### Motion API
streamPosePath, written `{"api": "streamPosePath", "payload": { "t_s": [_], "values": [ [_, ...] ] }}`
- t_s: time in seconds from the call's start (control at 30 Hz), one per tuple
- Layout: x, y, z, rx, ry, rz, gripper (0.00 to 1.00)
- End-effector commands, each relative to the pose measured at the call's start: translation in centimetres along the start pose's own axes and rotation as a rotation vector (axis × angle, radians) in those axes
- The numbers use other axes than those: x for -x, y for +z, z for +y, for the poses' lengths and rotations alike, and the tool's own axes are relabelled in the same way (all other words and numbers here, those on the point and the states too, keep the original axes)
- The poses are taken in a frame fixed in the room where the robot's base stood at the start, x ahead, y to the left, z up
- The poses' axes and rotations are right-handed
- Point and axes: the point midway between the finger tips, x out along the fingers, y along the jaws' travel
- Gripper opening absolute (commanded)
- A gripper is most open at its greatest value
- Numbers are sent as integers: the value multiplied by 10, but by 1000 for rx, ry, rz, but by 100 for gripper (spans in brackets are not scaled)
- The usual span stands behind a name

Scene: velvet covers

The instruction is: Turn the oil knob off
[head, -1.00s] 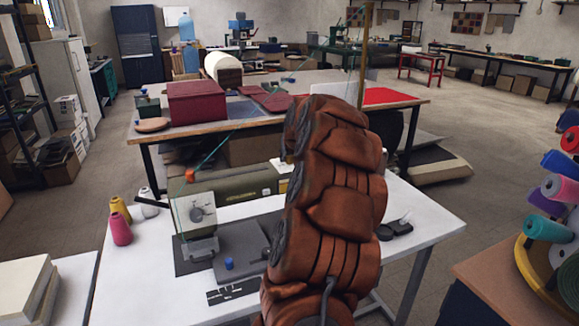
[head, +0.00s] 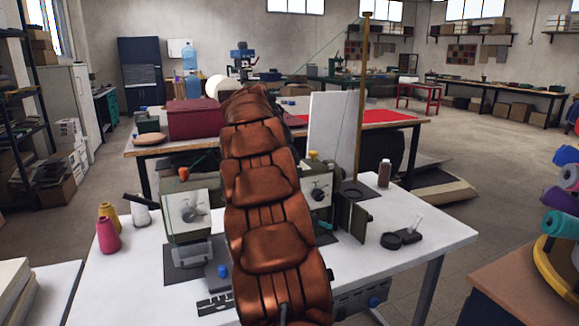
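A sewing machine stands on the white table (head: 130,290), largely hidden behind my brown-covered arm. Its left part has a pale plate with a round grey dial (head: 188,213) and an orange-red knob (head: 184,173) on top. Its right part has another grey dial (head: 318,195) and a yellow knob (head: 313,155). A blue knob (head: 223,271) sits low at the left, and another blue knob (head: 374,302) is on a box under the table's front edge. I cannot tell which is the oil knob. My gripper cannot be made out.
Pink (head: 108,235) and yellow thread cones stand at the table's left. A brown bottle (head: 384,173) and a small black item (head: 401,239) are at the right. A tall pole (head: 362,100) rises behind. Floor is free between.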

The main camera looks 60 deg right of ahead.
Motion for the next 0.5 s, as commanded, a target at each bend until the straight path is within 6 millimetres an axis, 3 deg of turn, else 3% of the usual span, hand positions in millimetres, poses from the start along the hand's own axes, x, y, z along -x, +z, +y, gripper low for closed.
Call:
{"api": "streamPosePath", "payload": {
  "t_s": [0.5],
  "values": [
    [0, -1, -1, -164, 163, 2, 0]
  ]
}}
